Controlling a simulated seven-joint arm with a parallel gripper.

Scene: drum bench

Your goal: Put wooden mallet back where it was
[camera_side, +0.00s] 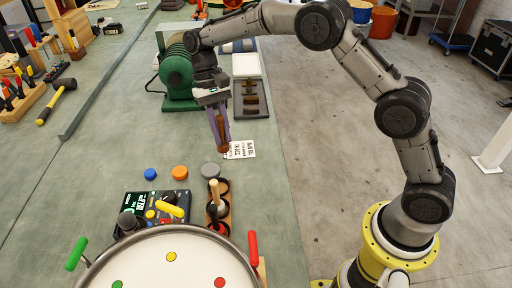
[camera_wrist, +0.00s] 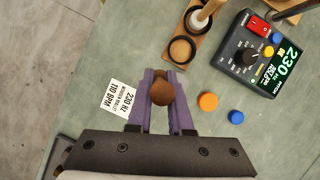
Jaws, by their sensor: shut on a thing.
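The wooden mallet (camera_wrist: 162,93) shows its round brown end between the purple fingers of my gripper (camera_wrist: 160,82) in the wrist view. In the side view my gripper (camera_side: 219,122) points down, shut on the mallet, whose brown end (camera_side: 223,148) hangs beside the printed card. Most of its shaft is hidden by the gripper. A wooden rack (camera_side: 228,212) with dark round holders stands nearer the drum; it also shows in the wrist view (camera_wrist: 168,55). A pale-shafted mallet (camera_side: 214,190) stands in the rack. One holder (camera_wrist: 181,50) looks empty.
The card (camera_side: 241,149) reads "230 Hz" and "110 BPM". Grey (camera_side: 211,170), orange (camera_side: 179,172) and blue (camera_side: 150,174) discs lie on the bench before a tuner box (camera_side: 148,197). A drum (camera_side: 170,262) fills the front. A green motor-like machine (camera_side: 179,75) stands behind.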

